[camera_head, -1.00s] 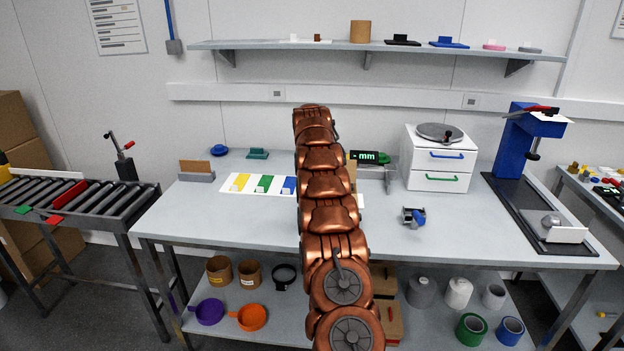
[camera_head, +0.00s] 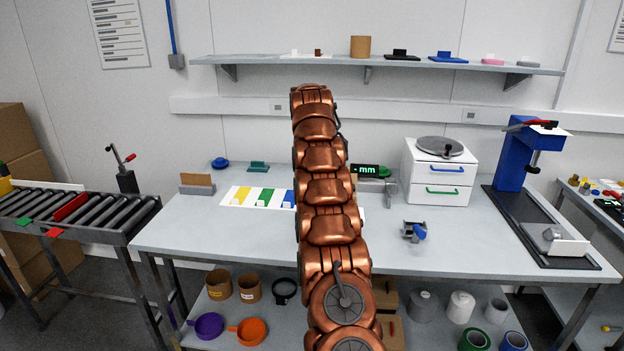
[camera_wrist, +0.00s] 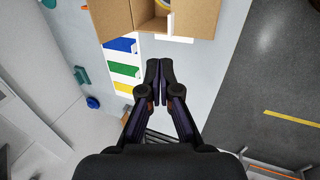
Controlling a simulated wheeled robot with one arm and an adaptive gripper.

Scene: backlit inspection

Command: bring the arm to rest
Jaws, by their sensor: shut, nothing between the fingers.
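My gripper (camera_wrist: 159,70) shows in the wrist view with its two dark fingertips together and nothing between them. It is over the grey worktable (camera_wrist: 201,72), near an open cardboard box (camera_wrist: 113,17) at the top of that view. In the head view my copper arm stands upright in front of the table's middle and hides what lies behind it. The gripper itself cannot be made out in the head view.
A sheet with yellow, green and blue patches (camera_head: 258,197) lies left of my arm. A shelf (camera_head: 375,64) runs above. A roller conveyor (camera_head: 85,214) is left.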

